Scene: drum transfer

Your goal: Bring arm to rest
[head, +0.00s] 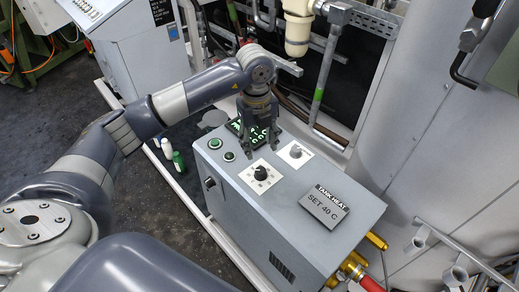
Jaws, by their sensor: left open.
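My left arm comes in from the left and reaches over a grey control box. My left gripper (262,148) points down above the box top, near its display and a black knob (261,173). It is open with nothing between its fingers. The grey control box (285,215) carries a plate reading "TANK HEAT SET 40 C" (325,205), a second knob (295,152) and green buttons (215,144). The lit display (238,127) is partly hidden by the gripper. Whether the fingertips touch the box cannot be told. My right gripper is not in view.
A large steel tank (425,140) stands on the right. Pipes and a cream-coloured filter bowl (298,28) are behind the box. Small bottles (178,162) stand on the dark floor to the left.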

